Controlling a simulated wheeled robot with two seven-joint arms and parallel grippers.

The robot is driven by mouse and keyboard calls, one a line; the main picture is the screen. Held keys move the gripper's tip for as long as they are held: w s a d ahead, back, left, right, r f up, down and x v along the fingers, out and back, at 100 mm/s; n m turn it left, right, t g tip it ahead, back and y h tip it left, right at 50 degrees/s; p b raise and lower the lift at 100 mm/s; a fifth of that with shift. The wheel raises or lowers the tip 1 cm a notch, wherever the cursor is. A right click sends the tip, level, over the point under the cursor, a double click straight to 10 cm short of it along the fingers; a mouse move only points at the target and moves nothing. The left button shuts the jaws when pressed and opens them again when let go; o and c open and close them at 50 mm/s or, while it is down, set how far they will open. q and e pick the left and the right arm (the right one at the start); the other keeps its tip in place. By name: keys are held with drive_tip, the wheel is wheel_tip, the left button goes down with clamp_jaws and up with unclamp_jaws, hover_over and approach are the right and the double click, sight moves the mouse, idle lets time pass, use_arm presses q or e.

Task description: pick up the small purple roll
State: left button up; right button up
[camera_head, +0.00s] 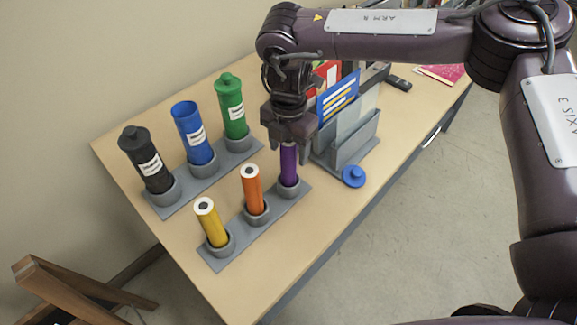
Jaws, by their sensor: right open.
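The small purple roll (288,165) stands upright in the last cup of the front grey holder (232,237) on the table. My right gripper (289,147) points down right over it, with its fingers at the top of the roll. The fingers hide the roll's upper end, and I cannot tell whether they touch it. The right gripper is open. My left gripper is not in view.
An orange roll (252,190) and a yellow roll (211,223) stand in the same holder. Black (145,160), blue (194,134) and green (231,107) tubes stand behind. A grey file rack (352,143) and a loose blue cap (353,176) are close on the right.

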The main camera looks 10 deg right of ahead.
clamp_jaws()
idle(0.4)
